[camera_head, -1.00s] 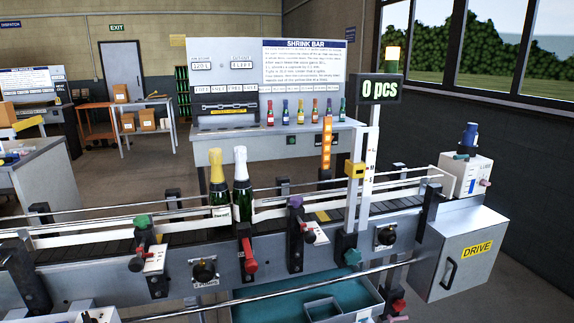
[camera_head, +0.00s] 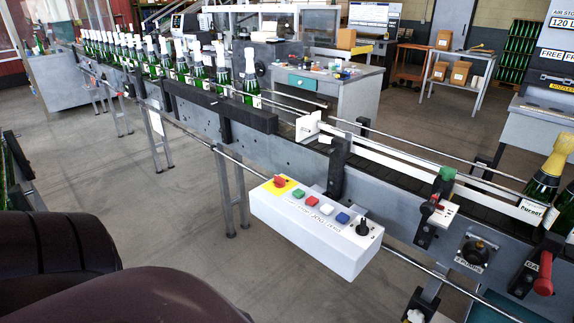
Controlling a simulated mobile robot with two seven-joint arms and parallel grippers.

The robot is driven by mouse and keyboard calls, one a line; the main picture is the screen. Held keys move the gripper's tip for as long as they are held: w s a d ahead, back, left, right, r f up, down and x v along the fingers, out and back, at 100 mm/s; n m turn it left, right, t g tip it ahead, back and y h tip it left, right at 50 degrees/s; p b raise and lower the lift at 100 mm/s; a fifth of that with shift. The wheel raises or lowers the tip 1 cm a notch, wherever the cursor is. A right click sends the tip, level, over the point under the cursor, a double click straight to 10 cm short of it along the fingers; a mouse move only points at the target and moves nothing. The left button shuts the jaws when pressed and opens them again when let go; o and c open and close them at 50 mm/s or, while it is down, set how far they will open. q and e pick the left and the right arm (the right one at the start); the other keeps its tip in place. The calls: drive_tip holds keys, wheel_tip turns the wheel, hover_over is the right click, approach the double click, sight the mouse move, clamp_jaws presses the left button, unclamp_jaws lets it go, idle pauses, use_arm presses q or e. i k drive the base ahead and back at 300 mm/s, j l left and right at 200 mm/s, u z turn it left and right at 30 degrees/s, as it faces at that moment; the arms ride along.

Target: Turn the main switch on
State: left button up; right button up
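A white control box (camera_head: 300,235) hangs on the near side of the conveyor, in the middle of the head view. Its top carries a red mushroom button on a yellow plate (camera_head: 280,183), then green, red, white and blue buttons. At its right end is a black rotary knob (camera_head: 363,227). Small lettering on the box is too fine to read fully, so I cannot tell for sure which control is the main switch. Neither of my grippers is in view, and nothing touches the box.
The conveyor (camera_head: 405,180) runs from upper left to lower right, with bottles (camera_head: 196,72) queued at left and gold-topped ones (camera_head: 549,168) at right. A rail (camera_head: 205,140) runs along its near side. Dark rounded shapes fill the lower left. The floor before the box is clear.

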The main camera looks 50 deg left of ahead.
sight(280, 182)
drive_tip(key=j+u, duration=0.1)
drive_tip(key=u, duration=0.7)
drive_tip(key=j+u, duration=0.1)
drive_tip(key=u, duration=0.35)
